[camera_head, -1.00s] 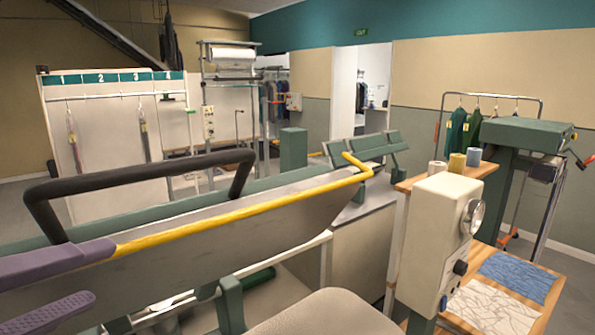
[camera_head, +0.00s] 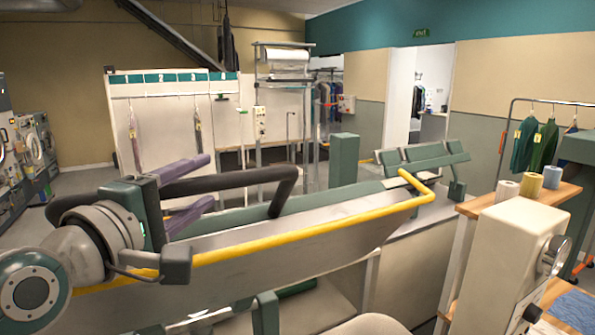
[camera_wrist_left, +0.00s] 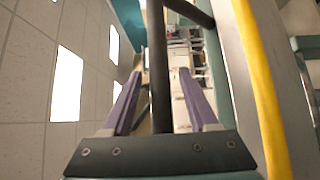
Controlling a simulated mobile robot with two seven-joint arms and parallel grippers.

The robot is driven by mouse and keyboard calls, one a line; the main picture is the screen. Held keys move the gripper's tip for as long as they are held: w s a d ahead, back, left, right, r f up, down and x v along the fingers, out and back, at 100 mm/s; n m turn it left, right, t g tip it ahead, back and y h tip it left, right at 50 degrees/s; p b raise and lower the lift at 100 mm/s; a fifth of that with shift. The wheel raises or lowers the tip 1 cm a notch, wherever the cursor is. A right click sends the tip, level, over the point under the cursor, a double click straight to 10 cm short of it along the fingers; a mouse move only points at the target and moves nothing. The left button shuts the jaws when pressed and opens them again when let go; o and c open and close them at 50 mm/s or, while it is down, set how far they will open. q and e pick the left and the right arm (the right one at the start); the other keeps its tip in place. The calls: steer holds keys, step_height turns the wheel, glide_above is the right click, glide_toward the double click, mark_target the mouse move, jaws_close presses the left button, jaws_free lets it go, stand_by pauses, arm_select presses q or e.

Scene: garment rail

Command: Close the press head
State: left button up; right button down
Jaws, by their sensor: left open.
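The press head (camera_head: 290,248) is a long grey-and-green slab, raised and tilted above the lower padded bed (camera_head: 362,326). A yellow bar (camera_head: 310,230) runs along its near edge. A black handle (camera_head: 284,192) loops above it. My left gripper (camera_head: 207,182) is open at the handle's left part, with one purple finger above the bar and one below in the head view. In the left wrist view the black handle (camera_wrist_left: 158,75) runs between the two purple fingers (camera_wrist_left: 160,100), with gaps visible on both sides. Contact cannot be told. My right gripper is out of view.
A cream machine with a dial (camera_head: 515,245) stands at the right, before a wooden shelf (camera_head: 530,207) with thread cones. A numbered board (camera_head: 175,125) and garment rails stand behind. Washers (camera_head: 30,150) line the left wall. Floor shows at the left.

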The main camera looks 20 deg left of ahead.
arm_select(q)
steer(key=shift+w, duration=0.2)
jaws_close()
stand_by(0.4)
stand_by(1.0)
